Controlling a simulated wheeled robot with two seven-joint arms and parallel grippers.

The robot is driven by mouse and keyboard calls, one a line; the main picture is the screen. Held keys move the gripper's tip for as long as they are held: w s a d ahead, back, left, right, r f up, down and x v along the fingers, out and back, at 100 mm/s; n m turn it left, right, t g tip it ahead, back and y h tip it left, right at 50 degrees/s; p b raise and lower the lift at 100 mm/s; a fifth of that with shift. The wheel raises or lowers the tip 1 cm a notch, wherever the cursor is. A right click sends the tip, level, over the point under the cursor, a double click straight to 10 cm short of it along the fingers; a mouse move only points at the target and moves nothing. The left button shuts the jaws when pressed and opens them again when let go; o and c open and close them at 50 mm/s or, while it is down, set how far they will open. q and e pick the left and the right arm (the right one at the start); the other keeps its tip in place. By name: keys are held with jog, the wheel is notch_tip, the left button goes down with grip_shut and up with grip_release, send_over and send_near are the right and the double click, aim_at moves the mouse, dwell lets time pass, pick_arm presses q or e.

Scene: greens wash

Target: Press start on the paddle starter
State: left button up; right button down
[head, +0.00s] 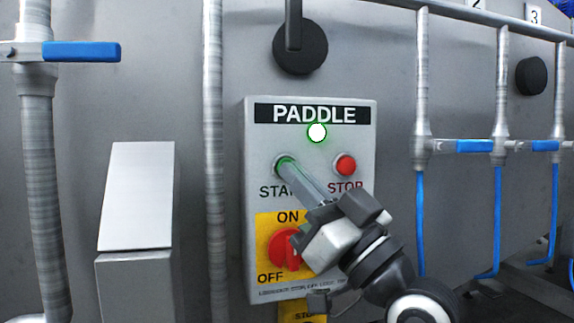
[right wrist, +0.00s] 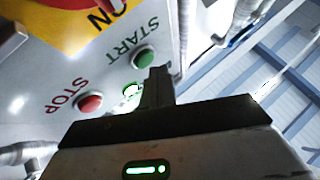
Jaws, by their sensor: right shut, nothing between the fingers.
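The paddle starter (head: 365,120) is a grey box labelled PADDLE on the tank wall. Its green START button (head: 281,160) is partly covered by the fingertips of my right gripper (head: 289,168). In the right wrist view the closed fingers (right wrist: 158,72) end at the edge of the START button (right wrist: 144,55); I cannot tell whether they touch it. The right gripper is shut and empty. The red STOP button (head: 346,165) is to the right, clear of the fingers. A round lamp (head: 317,132) above the buttons glows green. My left gripper is out of view.
A red rotary switch (head: 281,250) on a yellow ON/OFF plate (head: 263,225) sits below START, partly behind my gripper. A black round knob (head: 300,50) is above the box. A grey sloped housing (head: 138,195) and pipes with blue-handled valves (head: 82,52) flank it.

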jog(key=shift+s, duration=0.1)
jog(key=s, duration=0.1)
jog(key=s+d+p, duration=0.1)
jog(key=s, duration=0.2)
jog(key=shift+s+d, duration=0.3)
jog(key=shift+s, duration=0.1)
dwell(0.6)
